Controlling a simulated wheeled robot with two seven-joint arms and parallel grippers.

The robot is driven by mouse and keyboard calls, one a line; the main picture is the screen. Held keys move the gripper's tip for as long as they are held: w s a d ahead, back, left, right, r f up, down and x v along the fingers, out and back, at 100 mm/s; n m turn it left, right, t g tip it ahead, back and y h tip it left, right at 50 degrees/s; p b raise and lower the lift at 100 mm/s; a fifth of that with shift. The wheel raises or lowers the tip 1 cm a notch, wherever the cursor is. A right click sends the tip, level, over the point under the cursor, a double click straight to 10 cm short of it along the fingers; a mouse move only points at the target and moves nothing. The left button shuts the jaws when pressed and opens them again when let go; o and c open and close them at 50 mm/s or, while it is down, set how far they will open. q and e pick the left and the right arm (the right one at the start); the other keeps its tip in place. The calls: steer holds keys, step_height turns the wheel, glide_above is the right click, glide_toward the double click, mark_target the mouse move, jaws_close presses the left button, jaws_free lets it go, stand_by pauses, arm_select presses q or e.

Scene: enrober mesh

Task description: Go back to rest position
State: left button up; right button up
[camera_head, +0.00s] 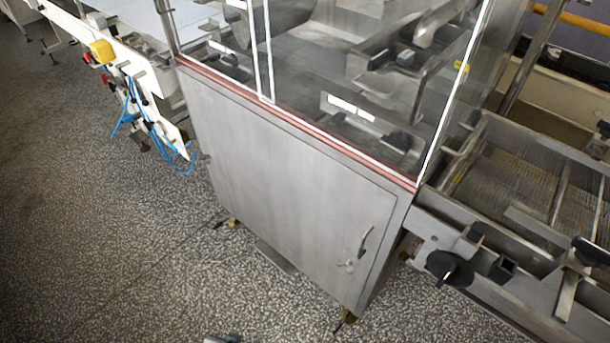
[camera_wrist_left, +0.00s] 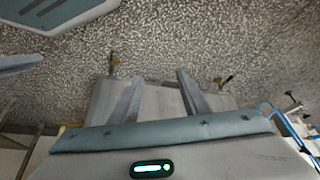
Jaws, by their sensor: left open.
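My left gripper (camera_wrist_left: 160,92) shows in the left wrist view with its two fingers spread apart. Nothing is between them. Behind the fingers in that view are a grey metal cabinet (camera_wrist_left: 162,100) and the speckled floor. The head view shows no clear part of my left gripper; a small grey piece at its bottom edge is too cut off to name. My right gripper is in neither view. The wire mesh belt (camera_head: 515,185) of the enrober lies in its metal frame at the right of the head view.
The steel cabinet (camera_head: 285,185) with a clear-walled enclosure (camera_head: 330,60) fills the middle. Black knobs (camera_head: 450,268) stick out from the frame at the right. A white conveyor (camera_head: 125,70) with blue cables (camera_head: 165,140) stands at upper left. The floor (camera_head: 90,240) at left is clear.

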arm_select(q)
steer(key=s+d+f+t, duration=0.1)
steer(key=s+f, duration=0.1)
steer(key=f, duration=0.6)
steer(key=s+d+f, duration=0.1)
steer(key=s+f, duration=0.2)
steer(key=f, duration=0.5)
steer(key=shift+t+h, duration=0.4)
